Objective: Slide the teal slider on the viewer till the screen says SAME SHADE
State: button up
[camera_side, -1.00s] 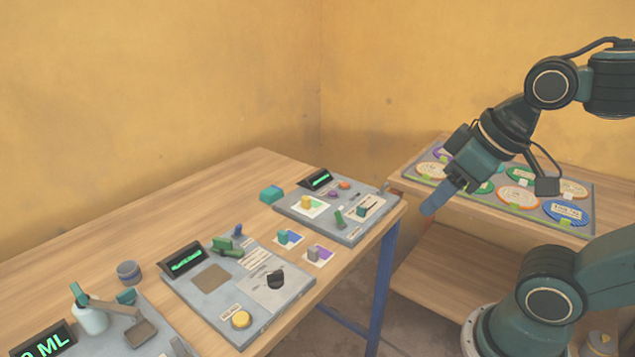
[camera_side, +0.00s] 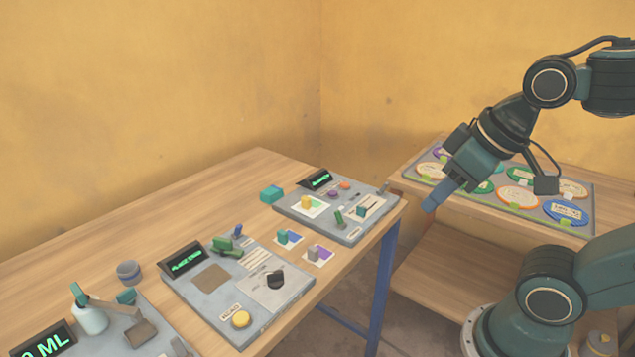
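The viewer looks to be the grey board (camera_side: 290,208) at the far end of the wooden table. Its small black screen (camera_side: 318,180) shows green text too small to read. The teal slider (camera_side: 361,211) sits in a pale track strip on the board's right part. My gripper (camera_side: 432,204) hangs in the air to the right of the board, past the table's right edge, with its blue fingers pointing down and left. It is apart from the slider. The fingers overlap from this side, so their opening is hidden.
On the viewer board stand a yellow block (camera_side: 306,202) on a card and a green lever (camera_side: 339,218). Two small cards with blocks lie in front. A second panel with a black knob (camera_side: 275,279) is nearer. A rack of coloured discs (camera_side: 517,197) stands behind my gripper.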

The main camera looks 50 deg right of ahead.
jog(key=w, duration=0.1)
jog(key=g, duration=0.6)
send_over(362, 206)
notch_tip(362, 206, down, 10)
jog(key=shift+a+f, duration=0.1)
notch_tip(362, 206, down, 14)
jog(key=shift+r, duration=0.25)
grip_shut()
dwell(0.3)
